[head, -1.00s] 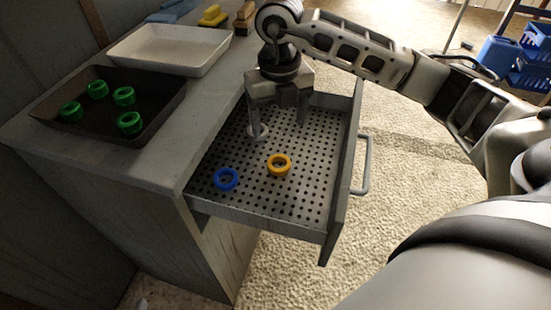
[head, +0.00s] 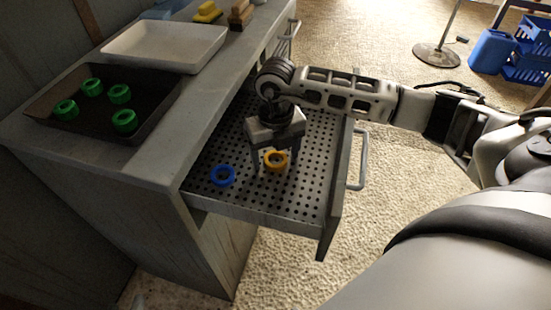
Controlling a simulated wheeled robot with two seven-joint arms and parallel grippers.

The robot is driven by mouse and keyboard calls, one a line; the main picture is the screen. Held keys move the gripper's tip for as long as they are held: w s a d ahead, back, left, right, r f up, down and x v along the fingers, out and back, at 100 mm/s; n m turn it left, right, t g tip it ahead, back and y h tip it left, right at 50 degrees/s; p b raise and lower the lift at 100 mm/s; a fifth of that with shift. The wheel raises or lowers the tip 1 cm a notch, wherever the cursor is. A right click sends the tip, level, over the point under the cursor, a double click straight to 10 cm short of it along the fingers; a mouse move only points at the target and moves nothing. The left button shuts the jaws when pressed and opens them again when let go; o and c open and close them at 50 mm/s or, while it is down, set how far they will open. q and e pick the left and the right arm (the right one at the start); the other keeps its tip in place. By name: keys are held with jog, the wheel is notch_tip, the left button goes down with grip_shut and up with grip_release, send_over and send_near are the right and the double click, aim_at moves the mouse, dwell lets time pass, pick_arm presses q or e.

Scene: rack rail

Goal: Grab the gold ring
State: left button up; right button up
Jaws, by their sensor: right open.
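The gold ring (head: 275,167) lies flat on the perforated floor of the open drawer (head: 225,201). My right gripper (head: 276,161) points down over it, open, with one finger at the ring's left and the other at its right in the picture. I cannot tell whether the fingers touch the ring or how far the tips are above the floor. The upper edge of the ring is close under the gripper body. My left gripper is not in view.
A blue ring (head: 222,175) lies left of the gold one in the drawer. A dark tray (head: 152,113) with several green rings and an empty white tray (head: 165,47) stand on the counter. The drawer front (head: 340,190) bounds the right side.

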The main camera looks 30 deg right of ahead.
jog(key=shift+c, duration=0.3)
jog(key=c, duration=1)
jog(key=shift+r, duration=0.15)
